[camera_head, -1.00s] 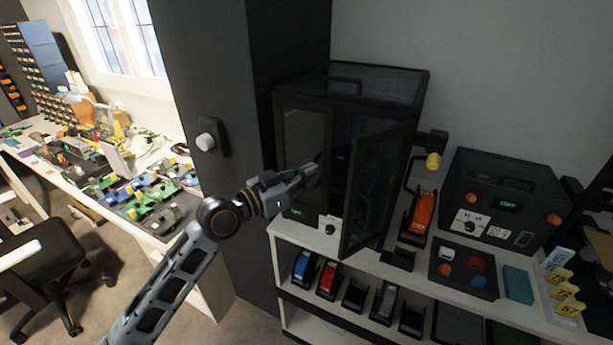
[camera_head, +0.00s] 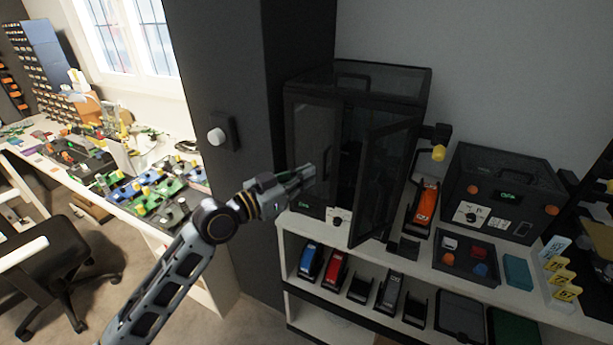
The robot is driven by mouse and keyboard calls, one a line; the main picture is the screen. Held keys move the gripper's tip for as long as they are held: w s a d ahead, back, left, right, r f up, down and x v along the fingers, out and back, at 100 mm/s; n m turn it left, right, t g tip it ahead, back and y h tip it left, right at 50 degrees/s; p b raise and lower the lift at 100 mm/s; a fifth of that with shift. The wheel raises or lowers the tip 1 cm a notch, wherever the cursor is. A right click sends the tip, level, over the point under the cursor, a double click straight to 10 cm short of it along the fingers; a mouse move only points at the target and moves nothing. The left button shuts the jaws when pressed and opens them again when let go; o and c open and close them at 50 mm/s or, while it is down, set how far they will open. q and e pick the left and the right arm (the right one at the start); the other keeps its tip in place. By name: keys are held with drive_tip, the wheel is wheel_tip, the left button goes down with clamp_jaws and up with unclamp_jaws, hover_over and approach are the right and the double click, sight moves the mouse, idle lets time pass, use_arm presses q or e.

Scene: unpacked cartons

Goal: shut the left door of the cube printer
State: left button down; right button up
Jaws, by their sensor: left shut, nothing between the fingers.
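The cube printer (camera_head: 355,76) is a black box with dark glazed doors, standing on the white shelf unit. Its left door (camera_head: 305,130) lies flush or almost flush with the front; a small gap cannot be ruled out. Its right door (camera_head: 372,190) stands swung out toward me, leaving that side open. My left gripper (camera_head: 311,172) is shut and empty, its fingertips in front of the left door's lower half, near the dark upright handle (camera_head: 328,165). Whether the tips touch the door cannot be told. My right gripper is out of view.
A dark column (camera_head: 225,80) stands left of the printer. An orange device (camera_head: 424,205) and a black box with orange knobs (camera_head: 505,190) stand to the right. A cluttered workbench (camera_head: 130,190) and chair (camera_head: 45,260) are at the left.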

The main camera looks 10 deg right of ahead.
use_arm(q)
drive_tip(key=s+a+b, duration=0.1)
drive_tip(key=s+a, duration=0.5)
drive_tip(key=shift+a+b, duration=0.3)
drive_tip(key=shift+b, duration=0.1)
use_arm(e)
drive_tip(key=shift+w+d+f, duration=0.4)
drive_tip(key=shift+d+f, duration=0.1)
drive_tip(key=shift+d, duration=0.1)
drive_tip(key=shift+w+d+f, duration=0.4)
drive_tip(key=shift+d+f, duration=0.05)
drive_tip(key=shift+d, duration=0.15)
use_arm(q)
drive_tip(key=shift+f, duration=0.1)
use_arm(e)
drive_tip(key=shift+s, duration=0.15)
